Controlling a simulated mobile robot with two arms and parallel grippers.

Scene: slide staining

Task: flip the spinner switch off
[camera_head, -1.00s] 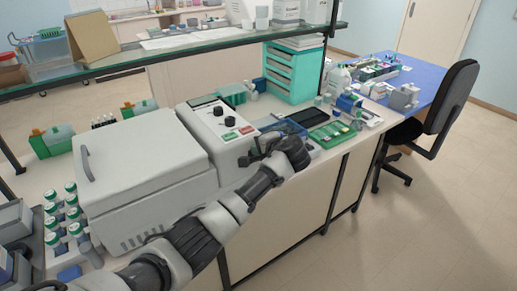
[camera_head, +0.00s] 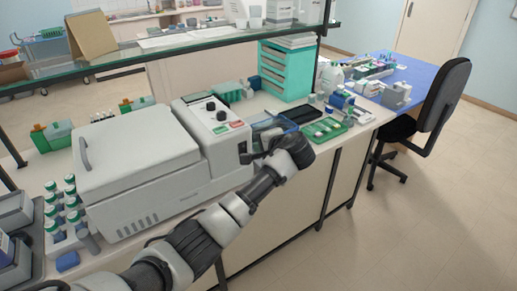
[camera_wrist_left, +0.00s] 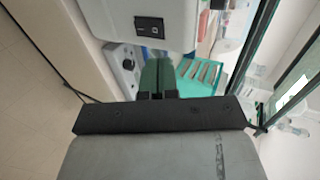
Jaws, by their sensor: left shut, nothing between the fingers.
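The spinner (camera_head: 135,160) is a white lidded machine on the bench, with a raised control panel (camera_head: 209,112) that has black knobs and green and red labels. Its black rocker switch (camera_head: 242,147) is on the panel's right end face. The switch also shows in the wrist view (camera_wrist_left: 150,26), on the white face at the top. My left gripper (camera_head: 250,158) is just beside that end face, near the switch. In the wrist view its fingers (camera_wrist_left: 157,78) are together and empty, apart from the switch in the picture. I cannot tell the switch's position. My right gripper is not in view.
A green slide tray (camera_head: 322,132) and small bottles lie on the bench to the right. A teal drawer unit (camera_head: 285,70) stands behind. A rack of capped tubes (camera_head: 65,235) is left of the spinner. A glass shelf (camera_head: 180,40) runs above the bench.

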